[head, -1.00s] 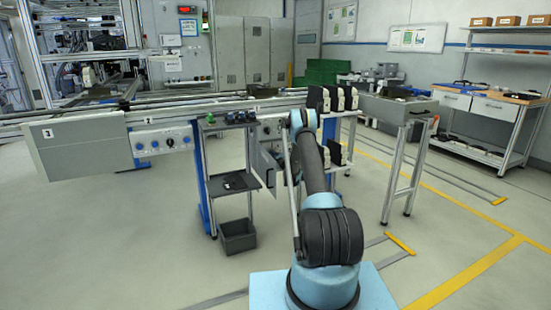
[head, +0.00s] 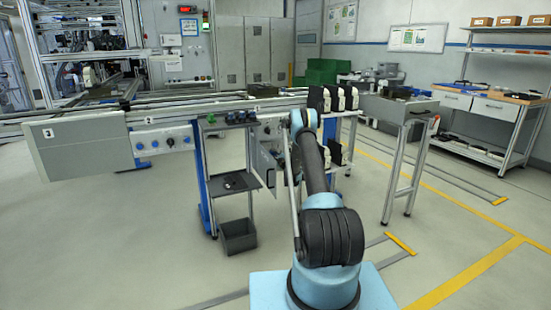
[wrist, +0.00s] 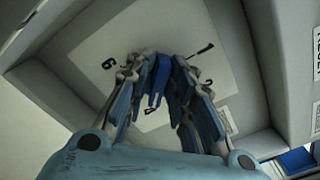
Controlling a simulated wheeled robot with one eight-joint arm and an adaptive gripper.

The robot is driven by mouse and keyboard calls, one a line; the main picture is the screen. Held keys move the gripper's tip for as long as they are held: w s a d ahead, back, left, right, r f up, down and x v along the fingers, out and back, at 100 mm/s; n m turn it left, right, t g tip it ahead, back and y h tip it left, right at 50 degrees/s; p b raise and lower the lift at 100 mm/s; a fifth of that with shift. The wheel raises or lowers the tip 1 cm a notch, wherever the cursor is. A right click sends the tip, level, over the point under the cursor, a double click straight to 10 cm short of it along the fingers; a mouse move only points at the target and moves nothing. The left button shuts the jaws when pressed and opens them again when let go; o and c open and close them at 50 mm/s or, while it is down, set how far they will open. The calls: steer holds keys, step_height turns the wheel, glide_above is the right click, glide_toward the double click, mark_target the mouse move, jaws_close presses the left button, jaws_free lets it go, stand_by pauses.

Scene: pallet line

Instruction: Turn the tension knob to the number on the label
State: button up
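The blue tension knob (wrist: 160,75) shows in the wrist view, in front of a pale dial plate (wrist: 88,50) with dark digits. One digit at the left looks like a 6 or 9; the others are partly hidden or tilted. My gripper (wrist: 162,72) has its fingers on either side of the knob, and they appear closed on it. The exact contact is hard to see. In the head view my arm reaches to the open grey box below the conveyor, and my gripper is hidden there. I cannot read a target number on any label.
Grey walls enclose the dial plate closely in the wrist view. A cut-off label (wrist: 316,45) is at the right edge. In the head view a small shelf (head: 238,181) stands left of my arm, with a grey bin (head: 238,237) below. Dark-and-white parts (head: 333,99) stand right of it.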

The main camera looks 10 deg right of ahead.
steer(key=v, duration=1.1)
steer(key=shift+s+d, duration=0.2)
steer(key=shift+s, duration=0.15)
steer(key=s+a+r+n+g+y, duration=0.1)
steer(key=s+a+r+n+g, duration=0.2)
steer(key=r, duration=0.8)
steer(key=s+a+r+n+g, duration=0.1)
steer(key=s+a+r+n, duration=0.3)
steer(key=r, duration=0.6)
steer(key=s+r+n+g+h, duration=0.15)
steer(key=s+r+n, duration=0.4)
steer(key=s, duration=0.55)
steer(key=s+r+n+g, duration=0.2)
steer(key=s+r+n, duration=0.3)
steer(key=s, duration=0.6)
steer(key=s+d+f+n+g+h, duration=0.1)
steer(key=s+d+f+n+h, duration=0.15)
steer(key=s, duration=1.35)
steer(key=s+d+f+n+g+h, duration=0.1)
steer(key=s+d+n+g+h, duration=0.15)
steer(key=s, duration=1.45)
steer(key=s+f+n+g, duration=0.1)
steer(key=s+f+g, duration=0.3)
steer(key=s+f, duration=0.6)
steer(key=s, duration=0.4)
steer(key=shift+s+d+f, duration=0.4)
